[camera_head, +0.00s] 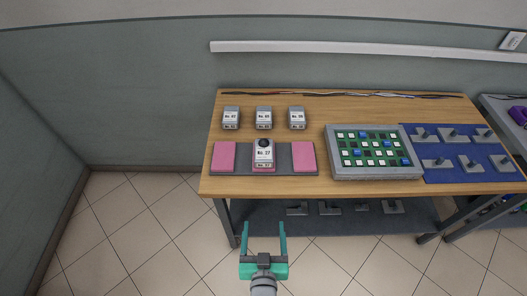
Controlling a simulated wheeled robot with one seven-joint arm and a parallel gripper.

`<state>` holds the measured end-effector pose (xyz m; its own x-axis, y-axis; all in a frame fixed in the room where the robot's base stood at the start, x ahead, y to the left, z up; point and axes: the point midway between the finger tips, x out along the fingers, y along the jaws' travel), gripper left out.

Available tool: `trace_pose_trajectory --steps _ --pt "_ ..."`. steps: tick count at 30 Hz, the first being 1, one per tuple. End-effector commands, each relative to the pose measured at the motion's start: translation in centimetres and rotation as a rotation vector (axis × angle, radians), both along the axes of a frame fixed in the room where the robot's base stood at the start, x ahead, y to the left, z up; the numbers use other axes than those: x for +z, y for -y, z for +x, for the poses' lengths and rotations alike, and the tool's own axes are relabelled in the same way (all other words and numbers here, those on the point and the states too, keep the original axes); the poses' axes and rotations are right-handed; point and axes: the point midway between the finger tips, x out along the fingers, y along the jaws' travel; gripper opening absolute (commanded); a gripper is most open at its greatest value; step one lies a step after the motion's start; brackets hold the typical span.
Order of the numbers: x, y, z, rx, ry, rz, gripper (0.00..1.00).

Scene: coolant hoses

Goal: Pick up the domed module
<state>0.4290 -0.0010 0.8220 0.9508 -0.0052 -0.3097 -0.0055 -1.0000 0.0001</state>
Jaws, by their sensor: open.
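The domed module (263,153) is a small light-grey block with a black dome on top and a white label that appears to read "No. 27". It stands upright on the middle pink pad of a dark grey mat (294,161) near the front left of the wooden table. My gripper (264,226) has teal fingers and is open and empty. It is in front of the table's front edge, below the module in the picture and apart from it.
Several labelled grey blocks (264,117) stand in a row behind the mat. A grey tray (375,174) with a green grid is to the right, then a blue mat (440,178) with grey parts. Cables (340,94) run along the table's back edge. A lower shelf (340,222) holds more grey parts.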

Motion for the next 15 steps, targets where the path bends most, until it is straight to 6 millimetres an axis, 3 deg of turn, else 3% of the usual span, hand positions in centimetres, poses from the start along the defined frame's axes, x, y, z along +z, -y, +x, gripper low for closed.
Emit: trace_pose_trajectory --steps 1,9,15 --pt "0.5 0.0 2.1 0.000 0.003 0.000 0.75" --pt "3.2 0.0 10.9 0.002 -0.031 0.001 0.75" --pt "6.0 0.0 15.9 0.004 -0.056 0.001 0.75"
